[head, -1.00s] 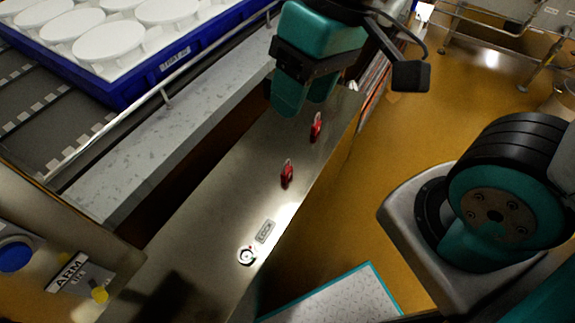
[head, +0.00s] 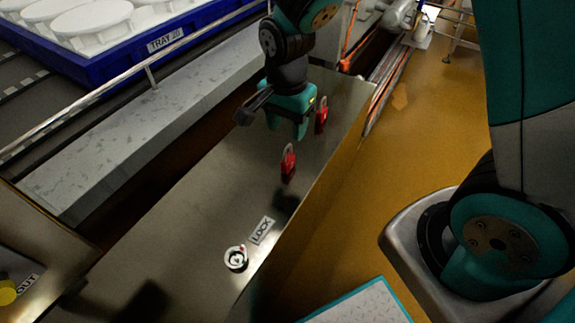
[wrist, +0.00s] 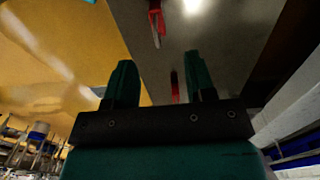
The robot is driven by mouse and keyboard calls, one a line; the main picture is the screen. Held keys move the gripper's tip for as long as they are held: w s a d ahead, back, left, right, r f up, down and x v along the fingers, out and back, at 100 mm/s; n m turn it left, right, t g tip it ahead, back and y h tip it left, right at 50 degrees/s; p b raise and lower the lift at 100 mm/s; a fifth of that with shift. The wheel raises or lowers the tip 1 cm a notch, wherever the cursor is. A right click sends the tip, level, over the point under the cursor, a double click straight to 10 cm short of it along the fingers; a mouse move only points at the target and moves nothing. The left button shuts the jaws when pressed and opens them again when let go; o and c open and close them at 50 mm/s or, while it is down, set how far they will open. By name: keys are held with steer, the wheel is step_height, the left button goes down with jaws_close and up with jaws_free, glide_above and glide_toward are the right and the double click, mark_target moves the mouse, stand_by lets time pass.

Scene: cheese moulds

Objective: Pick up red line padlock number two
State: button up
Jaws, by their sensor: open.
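Two red padlocks are on the grey metal panel (head: 200,200). I cannot read a number on either. My gripper (head: 288,128) is open and empty, just left of the farther padlock and beyond the nearer one. In the wrist view, a padlock (wrist: 156,20) shows at the top, past my open fingers. Another red padlock (wrist: 174,84) shows between the fingers, partly hidden by the gripper body. I cannot tell the height gap.
A LOCK label (head: 262,230) and a round white-and-black dial (head: 236,258) lie at the panel's near end. A blue tray (head: 165,42) of white moulds stands at upper left behind a rail (head: 110,93). Open yellow floor (head: 420,140) lies to the right.

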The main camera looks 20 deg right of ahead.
mark_target(288, 158)
steer(key=f+b, duration=0.2)
steer(key=f, duration=0.7)
steer(key=shift+s+f, duration=0.15)
steer(key=shift+s, duration=0.05)
jaws_close()
